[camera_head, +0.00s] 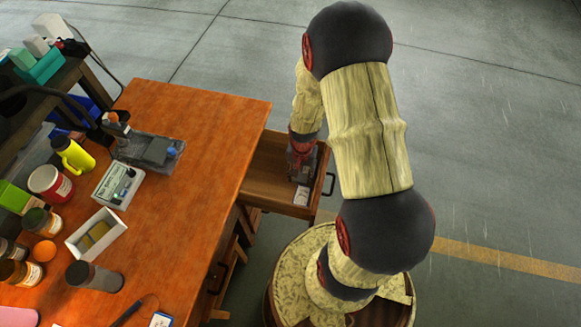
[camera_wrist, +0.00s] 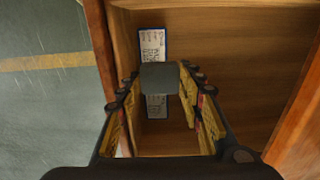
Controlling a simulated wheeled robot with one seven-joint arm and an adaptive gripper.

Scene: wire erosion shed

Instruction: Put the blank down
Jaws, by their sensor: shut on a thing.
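The blank (camera_wrist: 160,77) is a small dark grey block. In the wrist view it is between the fingertips of my gripper (camera_wrist: 160,88), which is shut on it. The blank hangs over the inside of an open wooden drawer (camera_wrist: 220,65); its height above the floor of the drawer is hard to tell. In the head view my gripper (camera_head: 301,160) points down into the same drawer (camera_head: 268,182), which is pulled out from the orange workbench (camera_head: 205,150). The blank cannot be made out clearly there.
A white printed card (camera_wrist: 152,44) lies in the drawer, partly hidden under the blank; a printed piece also shows below it. The drawer has a dark handle (camera_head: 330,185). The bench holds jars, a white box (camera_head: 70,243) and an instrument (camera_head: 118,185). Its right side is clear.

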